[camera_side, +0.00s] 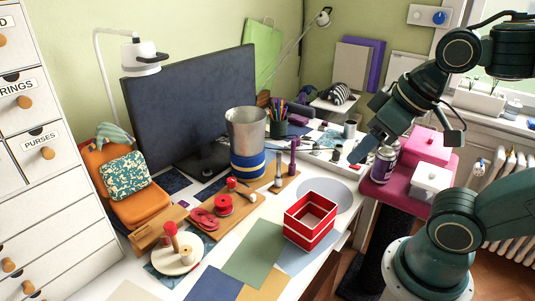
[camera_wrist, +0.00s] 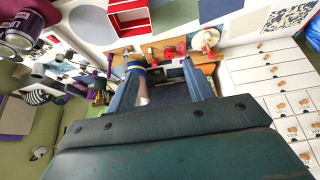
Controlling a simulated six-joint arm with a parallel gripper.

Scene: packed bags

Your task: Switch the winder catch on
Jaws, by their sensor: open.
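No part is labelled as the winder catch, and I cannot tell its setting. A white round stand (camera_side: 178,256) with wooden and red upright pieces is at the front left of the table; it also shows in the wrist view (camera_wrist: 206,40). Beside it, a wooden board (camera_side: 267,194) carries a red spool (camera_side: 223,203), a red flat piece (camera_side: 205,219) and small knobbed pieces. My gripper (camera_side: 366,128) is open and empty, in the air right of these things, well apart from them. Its two spread fingers show in the wrist view (camera_wrist: 163,78).
A red box (camera_side: 311,221) and a metal tumbler with blue bands (camera_side: 247,140) stand on the table. A dark monitor (camera_side: 188,103) is behind. A spray can (camera_side: 382,165) and pink and white boxes (camera_side: 425,147) are below my arm. Coloured sheets (camera_side: 255,252) lie flat in front.

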